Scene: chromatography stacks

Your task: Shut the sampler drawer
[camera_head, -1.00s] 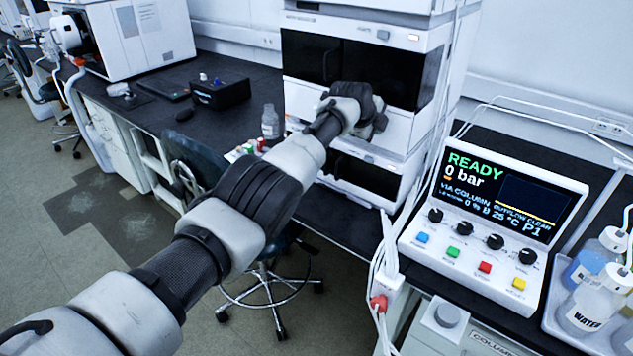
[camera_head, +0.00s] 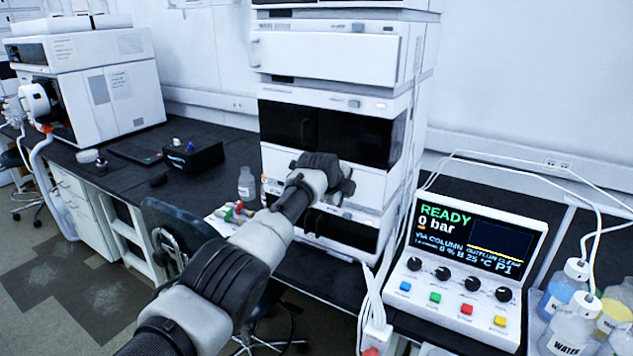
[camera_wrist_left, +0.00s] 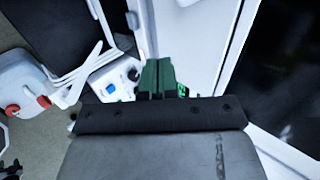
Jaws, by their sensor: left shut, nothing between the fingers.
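The instrument stack (camera_head: 335,45) stands on the dark bench. The sampler drawer appears to be the white front (camera_head: 374,190) below the wide dark window. My left arm reaches to this front, and its wrist hides part of it. The left gripper's fingertips are hidden in the head view. In the left wrist view the left gripper (camera_wrist_left: 158,64) is shut and empty, its green fingers close beside a white panel (camera_wrist_left: 190,35). I cannot tell whether they touch it, or whether the drawer stands out from the stack. My right gripper is not in view.
A control box (camera_head: 465,260) reading READY, 0 bar stands right of the stack, with white tubes between. Bottles (camera_head: 572,325) stand at the far right. A small bottle (camera_head: 246,184) and a black box (camera_head: 192,155) are left of the stack. A chair (camera_head: 180,225) stands before the bench.

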